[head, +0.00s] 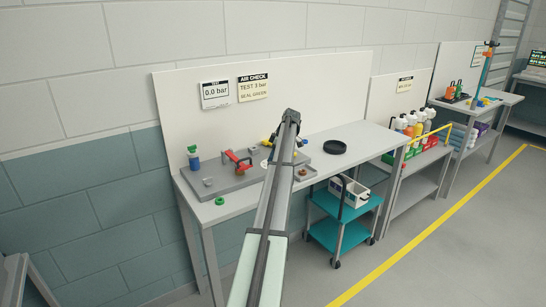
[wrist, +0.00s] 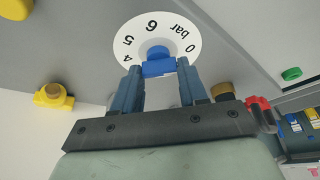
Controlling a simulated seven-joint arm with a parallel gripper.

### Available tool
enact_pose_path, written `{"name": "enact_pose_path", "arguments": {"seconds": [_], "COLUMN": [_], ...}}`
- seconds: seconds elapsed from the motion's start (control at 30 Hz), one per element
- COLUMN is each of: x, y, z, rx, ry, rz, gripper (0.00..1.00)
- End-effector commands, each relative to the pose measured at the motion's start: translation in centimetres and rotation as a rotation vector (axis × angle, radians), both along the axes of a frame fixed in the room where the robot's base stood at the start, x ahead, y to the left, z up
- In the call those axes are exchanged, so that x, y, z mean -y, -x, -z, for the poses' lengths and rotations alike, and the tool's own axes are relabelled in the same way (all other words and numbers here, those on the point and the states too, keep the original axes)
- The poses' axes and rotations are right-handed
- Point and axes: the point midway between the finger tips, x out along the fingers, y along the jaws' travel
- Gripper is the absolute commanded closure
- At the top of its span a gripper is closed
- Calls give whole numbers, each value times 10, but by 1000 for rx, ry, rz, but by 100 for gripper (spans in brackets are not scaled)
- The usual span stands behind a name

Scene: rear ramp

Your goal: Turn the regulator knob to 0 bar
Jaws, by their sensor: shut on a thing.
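The regulator knob (wrist: 157,52) is blue and sits at the centre of a round white dial (wrist: 180,28) in the wrist view. The dial shows 4, 5, 6 and "0 bar"; its lower part is hidden behind my gripper. My gripper (wrist: 158,70) has its two blue fingers on either side of the knob's blue grip and is shut on it. I cannot tell which mark the knob points to. In the head view my arm covers the knob and gripper.
The grey bench (head: 370,143) carries a red clamp-like part (head: 238,161), a blue-green bottle (head: 193,158), a green ring (head: 219,201) and a black round dish (head: 334,147). A yellow fitting (wrist: 53,97) is left of the dial. A teal cart (head: 325,203) stands below.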

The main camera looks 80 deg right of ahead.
Motion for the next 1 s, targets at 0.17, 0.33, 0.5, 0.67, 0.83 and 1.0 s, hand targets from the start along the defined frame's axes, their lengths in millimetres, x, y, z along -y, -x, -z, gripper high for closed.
{"name": "enact_pose_path", "arguments": {"seconds": [0.17, 0.33, 0.5, 0.67, 0.83, 1.0], "x": [0, 0, 0, 0, 1, 1], "y": [0, 0, 0, 0, 4, 14], "z": [0, 0, 0, 0, -9, -34], "rx": [-1, -1, 0, 0, 0, 0], "ry": [1, 0, 0, 1, 2, 2], "rz": [-2, -1, 0, 0, 1, 1], "gripper": [88, 41, 32, 32, 32, 32]}}
